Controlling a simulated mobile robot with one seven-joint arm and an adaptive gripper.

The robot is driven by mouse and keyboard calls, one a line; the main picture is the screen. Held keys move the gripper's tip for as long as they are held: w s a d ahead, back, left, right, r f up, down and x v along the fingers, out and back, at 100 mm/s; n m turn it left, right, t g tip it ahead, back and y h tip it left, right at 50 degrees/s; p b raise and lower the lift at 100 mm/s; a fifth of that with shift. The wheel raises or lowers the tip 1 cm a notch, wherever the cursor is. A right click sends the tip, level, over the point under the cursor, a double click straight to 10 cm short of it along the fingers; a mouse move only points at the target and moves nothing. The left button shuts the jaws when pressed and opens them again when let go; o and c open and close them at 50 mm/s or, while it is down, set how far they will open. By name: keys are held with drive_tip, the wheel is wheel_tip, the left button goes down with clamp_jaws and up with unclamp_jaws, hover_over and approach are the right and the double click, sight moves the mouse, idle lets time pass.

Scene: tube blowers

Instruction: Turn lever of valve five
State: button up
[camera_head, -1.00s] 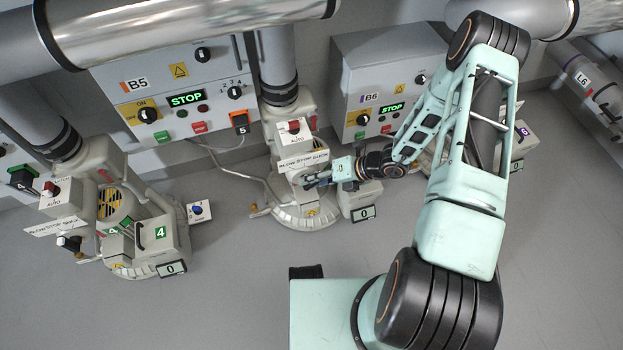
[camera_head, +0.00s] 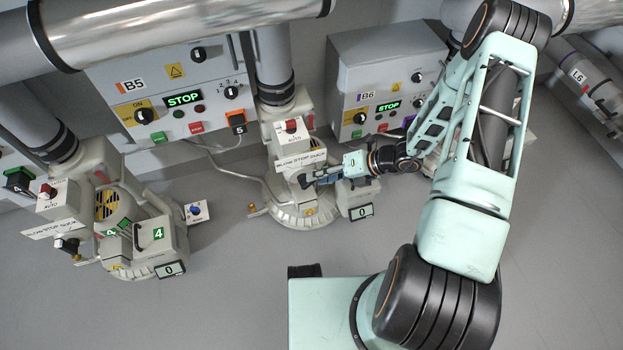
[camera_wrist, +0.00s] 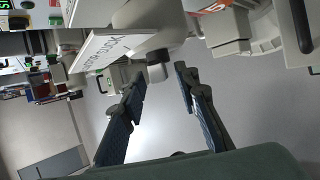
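Valve five is the pale grey unit (camera_head: 303,206) under the B5 pipe, with a white sign plate and a red knob on a box above. My gripper (camera_head: 305,181) is at its front, below the sign plate, coming from the right. In the wrist view my gripper (camera_wrist: 160,76) is open, its two dark fingers apart. A dark round knob (camera_wrist: 157,66), seemingly the lever's end, shows between the fingertips, beside the sign plate (camera_wrist: 112,48). I cannot tell whether a finger touches it. In the head view my gripper hides the lever.
The B5 control box (camera_head: 170,90) shows STOP and stands behind to the left; the B6 box (camera_head: 385,80) stands to the right. Valve unit four (camera_head: 120,215) is at the left. Thick pipes cross the top. The grey floor in front is mostly clear.

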drive_tip(key=v, duration=0.7)
drive_tip(key=shift+d+r, duration=0.2)
drive_tip(key=shift+r, duration=0.1)
